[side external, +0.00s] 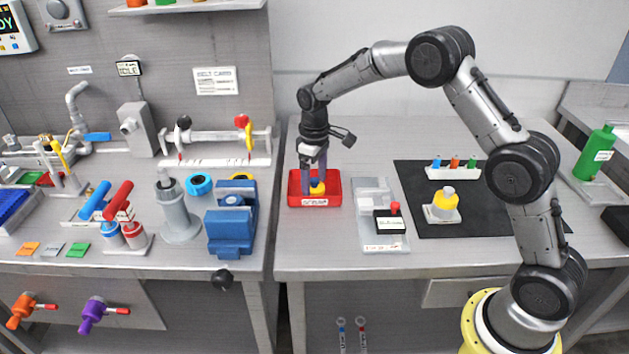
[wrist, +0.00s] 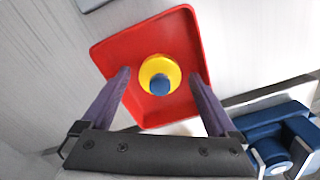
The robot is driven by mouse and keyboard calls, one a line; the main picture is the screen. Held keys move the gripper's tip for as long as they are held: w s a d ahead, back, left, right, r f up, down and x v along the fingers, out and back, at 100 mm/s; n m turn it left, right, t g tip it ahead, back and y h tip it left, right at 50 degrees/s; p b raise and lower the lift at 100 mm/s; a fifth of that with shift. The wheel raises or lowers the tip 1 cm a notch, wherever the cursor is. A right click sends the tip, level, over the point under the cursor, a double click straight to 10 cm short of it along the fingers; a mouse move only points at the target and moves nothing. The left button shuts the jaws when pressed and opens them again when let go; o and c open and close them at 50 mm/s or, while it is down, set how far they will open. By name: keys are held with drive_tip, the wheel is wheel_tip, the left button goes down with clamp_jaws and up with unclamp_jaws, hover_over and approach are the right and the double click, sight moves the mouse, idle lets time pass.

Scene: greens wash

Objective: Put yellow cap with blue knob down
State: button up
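The yellow cap (wrist: 148,67) with its blue knob (wrist: 160,85) sits inside the red tray (wrist: 186,38), knob facing the wrist camera. In the side view the cap (side external: 317,190) also shows in the red tray (side external: 322,206), below my gripper (side external: 312,172). My gripper (wrist: 160,73) is open, its two purple fingers spread on either side of the cap. In the wrist view a gap shows between each finger and the cap, so nothing is gripped.
A grey fixture with a black, red-topped block (side external: 390,221) stands right of the tray. A black mat (side external: 408,178) holds a yellow container (side external: 445,198) and a small rack (side external: 453,173). A blue vise (side external: 232,220) stands left, across the bench gap.

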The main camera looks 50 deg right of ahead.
sight(315, 179)
wheel_tip(315, 179, up, 13)
drive_tip(key=shift+f, duration=0.2)
idle(0.5)
drive_tip(key=s+a+r+m+t, duration=0.1)
drive_tip(key=s+r+t, duration=0.1)
drive_tip(key=s+r, duration=0.5)
drive_tip(key=s+a+r+m+t, duration=0.1)
drive_tip(key=s+r, duration=0.2)
drive_tip(key=s, duration=0.8)
drive_tip(key=s+f+t, duration=0.1)
drive_tip(key=s+f, duration=0.1)
drive_tip(key=s, duration=0.6)
drive_tip(key=s+f+m+t, duration=0.1)
drive_tip(key=s+f, duration=0.2)
drive_tip(key=s, duration=0.5)
drive_tip(key=shift+s+m+t, duration=0.25)
drive_tip(key=shift+m+t, duration=0.05)
